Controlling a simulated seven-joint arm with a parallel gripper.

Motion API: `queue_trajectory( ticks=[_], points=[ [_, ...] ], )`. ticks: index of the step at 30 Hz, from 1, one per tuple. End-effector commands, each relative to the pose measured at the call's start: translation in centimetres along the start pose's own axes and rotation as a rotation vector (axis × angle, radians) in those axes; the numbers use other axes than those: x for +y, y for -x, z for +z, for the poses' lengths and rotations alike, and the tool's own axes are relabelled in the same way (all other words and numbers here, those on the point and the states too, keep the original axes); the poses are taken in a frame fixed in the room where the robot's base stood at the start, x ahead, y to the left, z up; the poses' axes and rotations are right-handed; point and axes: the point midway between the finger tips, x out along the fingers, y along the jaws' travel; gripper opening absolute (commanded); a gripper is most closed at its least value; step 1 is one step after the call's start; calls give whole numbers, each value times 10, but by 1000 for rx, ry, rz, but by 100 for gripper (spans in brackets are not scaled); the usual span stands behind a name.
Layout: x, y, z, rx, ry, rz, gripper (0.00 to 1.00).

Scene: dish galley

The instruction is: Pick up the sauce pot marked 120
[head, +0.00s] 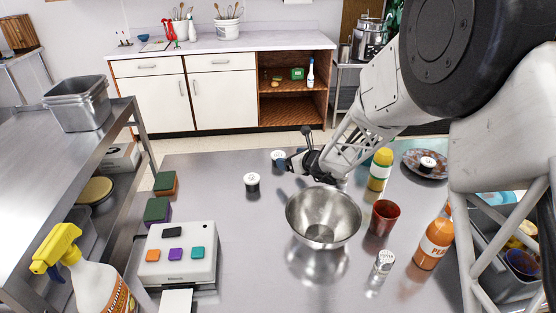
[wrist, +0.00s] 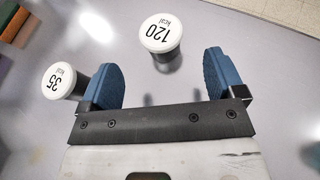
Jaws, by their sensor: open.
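The sauce pot marked 120 (wrist: 162,33) has a white lid and dark body. It stands upright on the steel table, ahead of my open gripper (wrist: 165,78) in the wrist view, above the gap between the blue fingers and apart from them. In the head view the same pot appears to be the far one (head: 279,156), beside my gripper (head: 298,164); its label is unreadable there. A similar pot marked 35 (wrist: 60,79) stands outside the left finger, which lies close to it in the picture. It appears nearer in the head view (head: 252,181). My gripper is empty.
A steel bowl (head: 322,232), red cup (head: 384,217) and yellow-capped bottle (head: 380,170) stand nearby. A third lidded pot (head: 427,163) sits on a plate (head: 411,170) at right. The table's far edge is close behind.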

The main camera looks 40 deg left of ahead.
Motion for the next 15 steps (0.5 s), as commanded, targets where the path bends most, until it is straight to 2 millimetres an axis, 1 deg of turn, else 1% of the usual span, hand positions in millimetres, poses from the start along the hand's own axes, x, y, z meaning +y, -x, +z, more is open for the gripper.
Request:
queue_trajectory(
  ticks=[5,12,15],
  points=[
    [0,-7,0,0,1,1,88],
    [0,-22,0,0,1,1,88],
    [0,-25,0,0,1,1,88]
  ],
)
